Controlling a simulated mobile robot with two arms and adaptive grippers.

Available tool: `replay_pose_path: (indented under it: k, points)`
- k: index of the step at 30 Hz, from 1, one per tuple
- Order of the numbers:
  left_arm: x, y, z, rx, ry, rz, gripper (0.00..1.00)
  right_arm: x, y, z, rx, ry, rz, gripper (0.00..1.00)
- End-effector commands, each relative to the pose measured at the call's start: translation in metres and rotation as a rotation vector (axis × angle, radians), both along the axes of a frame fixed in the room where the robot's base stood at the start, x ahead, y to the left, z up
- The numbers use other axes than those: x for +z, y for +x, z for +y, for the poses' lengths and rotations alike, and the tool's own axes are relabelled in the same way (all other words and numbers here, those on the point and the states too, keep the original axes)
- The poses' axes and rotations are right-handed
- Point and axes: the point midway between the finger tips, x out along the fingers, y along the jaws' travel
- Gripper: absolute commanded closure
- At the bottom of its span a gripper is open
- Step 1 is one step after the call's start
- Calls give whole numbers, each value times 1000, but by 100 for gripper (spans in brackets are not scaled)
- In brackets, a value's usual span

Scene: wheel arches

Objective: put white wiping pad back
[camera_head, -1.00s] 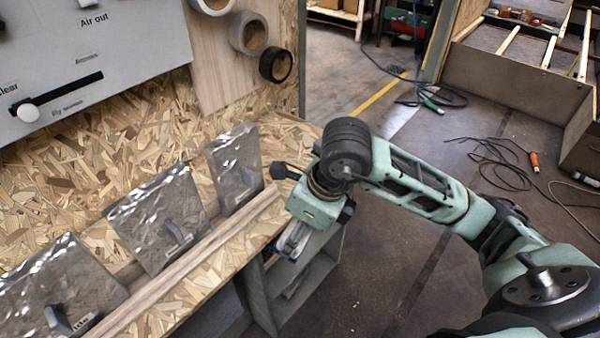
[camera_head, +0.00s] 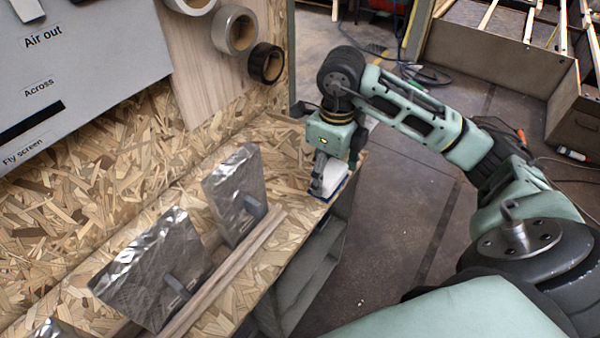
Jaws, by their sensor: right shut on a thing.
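The white wiping pad (camera_head: 334,178) is a white block with a dark blue underside, in the middle of the head view. My right gripper (camera_head: 318,181) is shut on it, partly hiding it. The pad is over or at the right edge of the chipboard shelf (camera_head: 283,140); I cannot tell whether it touches the wood. My left gripper is out of view.
Several grey metallic plates with handles (camera_head: 232,192) lean behind a wooden strip (camera_head: 232,262) on the shelf. Tape rolls (camera_head: 234,30) hang on the back panel. A grey labelled board (camera_head: 80,70) is at upper left. The shelf's far right corner is bare.

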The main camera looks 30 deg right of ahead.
Motion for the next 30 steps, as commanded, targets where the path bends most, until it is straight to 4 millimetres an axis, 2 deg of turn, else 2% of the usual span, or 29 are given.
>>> replay_pose_path:
  k: [3, 6, 9, 12, 20, 27, 30]
  points:
    - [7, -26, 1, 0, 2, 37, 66, -13, 28, 4, -2, 5, 0, 48]
    - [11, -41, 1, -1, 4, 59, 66, -26, 49, 6, -1, 4, 1, 48]
    - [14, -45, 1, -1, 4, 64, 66, -37, 67, 7, -1, 4, 0, 48]
    - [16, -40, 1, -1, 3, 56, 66, -46, 80, 7, -1, 3, -1, 48]
    - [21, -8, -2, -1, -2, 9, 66, -59, 91, 8, 2, 1, -1, 48]
    - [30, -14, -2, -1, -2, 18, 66, -91, 90, 8, 0, 2, 2, 48]
    - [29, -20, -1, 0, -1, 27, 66, -94, 91, 7, 1, 1, -3, 48]
